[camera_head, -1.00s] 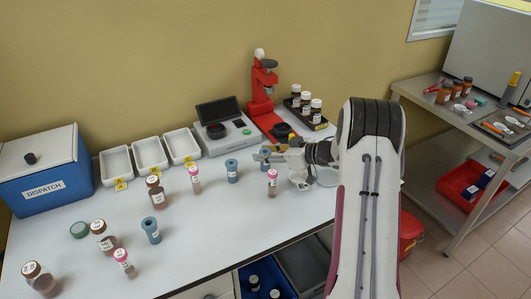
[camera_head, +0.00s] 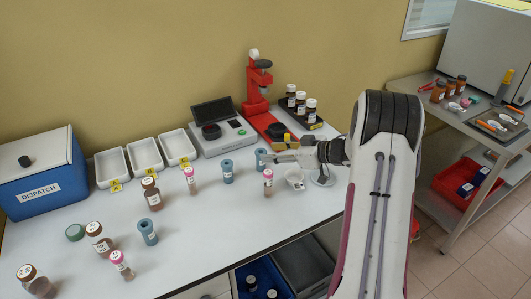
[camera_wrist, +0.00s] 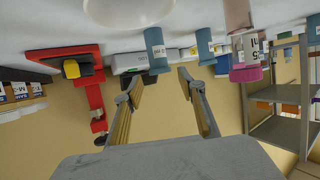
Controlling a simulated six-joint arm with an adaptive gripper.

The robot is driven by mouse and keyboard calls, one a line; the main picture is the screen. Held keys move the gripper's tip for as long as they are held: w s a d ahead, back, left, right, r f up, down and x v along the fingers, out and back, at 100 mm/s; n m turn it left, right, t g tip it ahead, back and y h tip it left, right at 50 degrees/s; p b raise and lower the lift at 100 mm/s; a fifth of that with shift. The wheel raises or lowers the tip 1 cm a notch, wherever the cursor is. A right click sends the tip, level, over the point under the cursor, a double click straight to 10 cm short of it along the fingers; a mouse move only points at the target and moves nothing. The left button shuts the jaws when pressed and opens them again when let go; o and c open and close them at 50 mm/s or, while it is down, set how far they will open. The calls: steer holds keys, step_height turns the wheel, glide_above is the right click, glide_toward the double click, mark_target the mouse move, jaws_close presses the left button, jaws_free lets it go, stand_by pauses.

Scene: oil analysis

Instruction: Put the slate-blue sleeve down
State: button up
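A slate-blue sleeve (camera_head: 262,161) stands upright on the white bench, at the left end of my gripper (camera_head: 270,155). In the wrist view, which is upside down, a sleeve (camera_wrist: 157,48) shows just beyond the two fingertips of my gripper (camera_wrist: 159,76). The fingers are spread, with nothing held between them. The gripper partly covers the first sleeve in the head view.
A pink-capped vial (camera_head: 268,183) stands close in front of the gripper. A white weighing dish (camera_head: 295,179) lies to the right. The red stand (camera_head: 256,93), analyser (camera_head: 222,131) and vial rack (camera_head: 304,118) are behind. Bare bench (camera_head: 215,225) lies in front.

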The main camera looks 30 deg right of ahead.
steer(key=v, duration=0.6)
steer(key=shift+s, duration=0.3)
steer(key=shift+w+d+r, duration=0.1)
steer(key=shift+d+r, duration=0.05)
steer(key=w+a+r+m+t+h, duration=0.1)
steer(key=w+r+h, duration=0.15)
steer(key=r, duration=0.45)
steer(key=w+a+r+m+t+h, duration=0.1)
steer(key=w+r+h, duration=0.1)
steer(key=r+h, duration=0.3)
steer(key=s+a+r+m+g+h, duration=0.1)
steer(key=s+a+r+m+h, duration=0.25)
steer(key=s+r, duration=0.45)
steer(key=s+a+f+g+y, duration=0.2)
steer(key=s+a+f+g, duration=0.1)
steer(key=s+a, duration=0.8)
steer(key=s+a+f+g+y, duration=0.2)
steer(key=s+a+f+g, duration=0.2)
steer(key=s+a, duration=0.7)
steer(key=s, duration=0.8)
steer(key=shift+s+f, duration=0.35)
